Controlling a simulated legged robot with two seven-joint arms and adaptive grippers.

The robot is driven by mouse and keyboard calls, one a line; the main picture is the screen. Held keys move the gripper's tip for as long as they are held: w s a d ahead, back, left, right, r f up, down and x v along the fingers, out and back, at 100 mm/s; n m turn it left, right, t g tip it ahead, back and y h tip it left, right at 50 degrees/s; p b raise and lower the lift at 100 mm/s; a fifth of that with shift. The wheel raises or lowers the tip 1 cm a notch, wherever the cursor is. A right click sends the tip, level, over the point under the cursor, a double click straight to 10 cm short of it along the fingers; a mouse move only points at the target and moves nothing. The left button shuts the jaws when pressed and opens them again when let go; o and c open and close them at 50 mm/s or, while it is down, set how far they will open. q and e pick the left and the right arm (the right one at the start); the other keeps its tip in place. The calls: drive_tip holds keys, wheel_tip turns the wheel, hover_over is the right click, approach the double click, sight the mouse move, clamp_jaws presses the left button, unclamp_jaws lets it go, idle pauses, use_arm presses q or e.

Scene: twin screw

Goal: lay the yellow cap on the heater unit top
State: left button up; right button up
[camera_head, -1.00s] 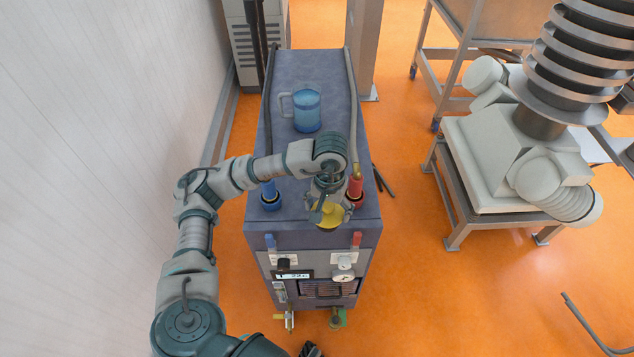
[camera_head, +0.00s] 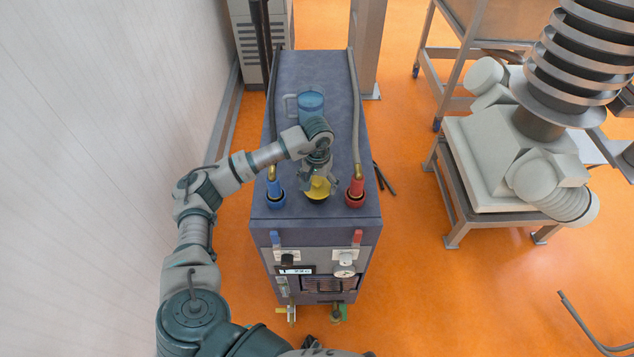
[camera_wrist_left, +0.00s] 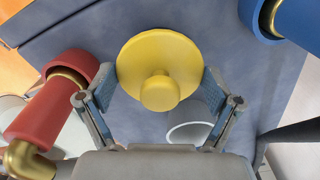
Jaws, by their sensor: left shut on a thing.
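The yellow cap (camera_head: 318,189) is a round disc with a knob, also plain in the left wrist view (camera_wrist_left: 160,72). My left gripper (camera_head: 317,181) is shut on it, with a finger at each side of the disc in the wrist view (camera_wrist_left: 160,88). The cap is over the front part of the heater unit top (camera_head: 300,212), between the blue and red fittings. I cannot tell whether the cap touches the top. The heater unit is a dark blue-grey box with a control panel on its front. My right gripper is not in view.
A blue fitting (camera_head: 275,192) stands left of the cap and a red fitting (camera_head: 356,190) right of it, each with a hose running back. A clear blue jug (camera_head: 311,104) stands farther back on the top. A white wall is at left.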

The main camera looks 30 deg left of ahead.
use_arm(q)
drive_tip(key=shift+a+f, duration=0.1)
drive_tip(key=shift+f, duration=0.05)
drive_tip(key=o, duration=0.9)
drive_tip(key=shift+a, duration=0.15)
drive_tip(key=shift+a+f, duration=0.1)
drive_tip(key=shift+a, duration=0.3)
drive_tip(key=shift+d+r, duration=0.15)
drive_tip(key=shift+r, duration=0.2)
wheel_tip(320, 180, up, 11)
drive_tip(key=shift+d+r+b, duration=0.1)
drive_tip(key=shift+d+b, duration=0.05)
drive_tip(key=shift+b, duration=0.7)
drive_tip(key=shift+r, duration=0.25)
drive_tip(key=shift+s, duration=0.1)
